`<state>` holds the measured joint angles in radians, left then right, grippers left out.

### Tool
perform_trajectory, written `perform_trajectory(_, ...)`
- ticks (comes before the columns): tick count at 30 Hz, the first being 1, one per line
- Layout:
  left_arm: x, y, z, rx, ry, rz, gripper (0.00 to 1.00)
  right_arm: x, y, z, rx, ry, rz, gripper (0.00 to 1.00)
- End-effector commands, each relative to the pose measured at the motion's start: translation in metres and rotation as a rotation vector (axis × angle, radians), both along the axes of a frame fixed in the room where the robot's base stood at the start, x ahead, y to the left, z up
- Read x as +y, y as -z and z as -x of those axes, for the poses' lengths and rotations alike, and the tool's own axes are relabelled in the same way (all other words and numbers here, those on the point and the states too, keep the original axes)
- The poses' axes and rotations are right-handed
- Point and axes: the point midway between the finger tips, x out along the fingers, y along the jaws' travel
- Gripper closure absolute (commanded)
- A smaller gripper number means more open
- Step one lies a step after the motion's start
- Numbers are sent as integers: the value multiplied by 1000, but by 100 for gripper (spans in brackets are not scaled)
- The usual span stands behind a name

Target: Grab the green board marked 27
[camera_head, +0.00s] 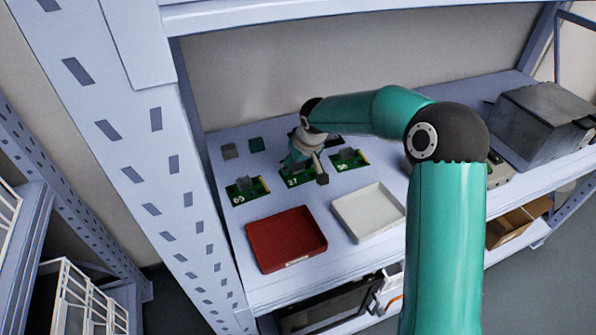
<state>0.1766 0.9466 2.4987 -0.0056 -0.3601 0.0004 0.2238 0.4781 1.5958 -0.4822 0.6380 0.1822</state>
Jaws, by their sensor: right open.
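The green board marked 27 (292,182) lies on the shelf as the middle one of three green boards; its number shows small at the front. My right gripper (306,172) is open, directly over this board, and hides its back and part of its middle. I cannot tell whether the fingers touch it. Another green board (247,190) lies to its left and a third (347,160) to its right. My left gripper is not in view.
A red tray (250,238) and a white tray (345,216) stand in front of the boards. A grey machine (545,122) stands at the right. A shelf post (165,190) rises at the left.

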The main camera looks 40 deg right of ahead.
Motion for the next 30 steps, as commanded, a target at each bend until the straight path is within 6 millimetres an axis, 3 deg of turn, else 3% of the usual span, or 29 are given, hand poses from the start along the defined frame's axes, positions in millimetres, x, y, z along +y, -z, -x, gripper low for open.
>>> perform_trajectory(7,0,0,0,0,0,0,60,0,1,-1,-2,0,0,34)
perform_trajectory(18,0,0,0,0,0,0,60,0,0,-1,-2,0,0,96)
perform_trajectory(30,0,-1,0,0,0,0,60,0,-5,-1,-4,0,2,98)
